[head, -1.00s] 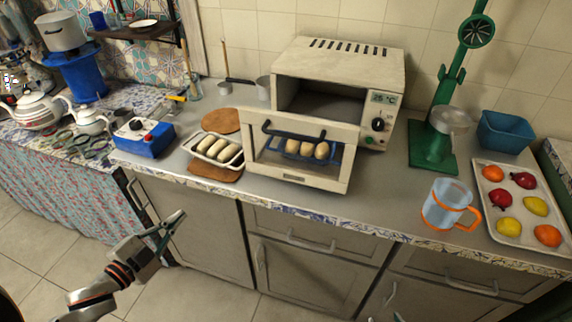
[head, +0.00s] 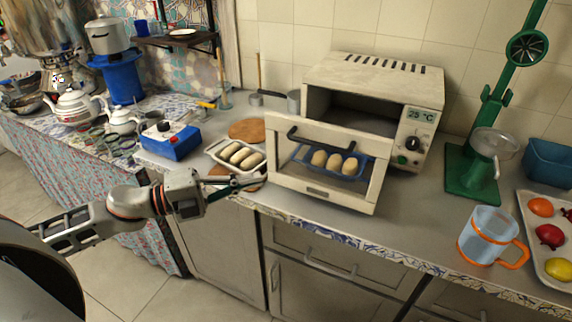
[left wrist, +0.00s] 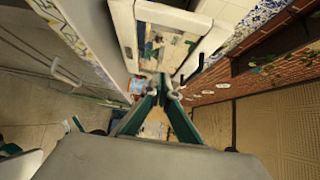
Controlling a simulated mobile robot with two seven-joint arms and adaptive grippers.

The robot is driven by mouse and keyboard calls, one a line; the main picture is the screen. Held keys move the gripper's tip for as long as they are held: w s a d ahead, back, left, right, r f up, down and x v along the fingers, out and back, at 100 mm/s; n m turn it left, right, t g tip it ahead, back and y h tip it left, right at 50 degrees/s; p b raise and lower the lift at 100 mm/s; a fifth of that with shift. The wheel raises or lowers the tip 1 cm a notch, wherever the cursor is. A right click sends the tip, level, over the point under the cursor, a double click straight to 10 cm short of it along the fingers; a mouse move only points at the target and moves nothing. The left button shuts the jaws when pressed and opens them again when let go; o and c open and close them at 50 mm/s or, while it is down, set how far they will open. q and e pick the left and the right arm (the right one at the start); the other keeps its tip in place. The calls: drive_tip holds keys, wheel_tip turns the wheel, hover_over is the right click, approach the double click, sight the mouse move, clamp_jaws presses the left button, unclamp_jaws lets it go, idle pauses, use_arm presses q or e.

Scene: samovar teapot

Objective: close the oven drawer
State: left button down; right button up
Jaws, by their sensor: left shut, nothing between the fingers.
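The white countertop oven (head: 372,85) stands on the grey counter. Its drawer, with a glass front and dark handle (head: 320,141), is pulled out toward me. A blue rack with several buns (head: 334,162) shows through the drawer's glass. My left gripper (head: 262,178) is shut and empty, just left of the drawer's front panel; I cannot tell whether it touches. In the left wrist view the shut fingertips (left wrist: 164,84) point at the drawer front (left wrist: 172,42), with its dark handle at the right. My right gripper is not in view.
A white tray of long rolls (head: 236,155) on round boards and a blue box (head: 169,140) stand left of the oven. A green press (head: 470,172), a blue jug (head: 481,236) and a fruit tray (head: 527,206) are at the right. Counter between drawer and jug is clear.

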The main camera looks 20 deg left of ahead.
sight(301, 160)
use_arm(q)
drive_tip(key=shift+w+d+p, duration=0.15)
drive_tip(key=shift+w+d, duration=0.65)
drive_tip(key=shift+w, duration=0.6)
drive_tip(key=shift+w+d+p, duration=0.15)
drive_tip(key=shift+w+d, duration=0.6)
drive_tip(key=shift+w, duration=0.6)
drive_tip(key=shift+w+d+p, duration=0.15)
drive_tip(key=shift+w+d, duration=0.65)
drive_tip(key=shift+w, duration=0.6)
drive_tip(key=shift+w, duration=0.15)
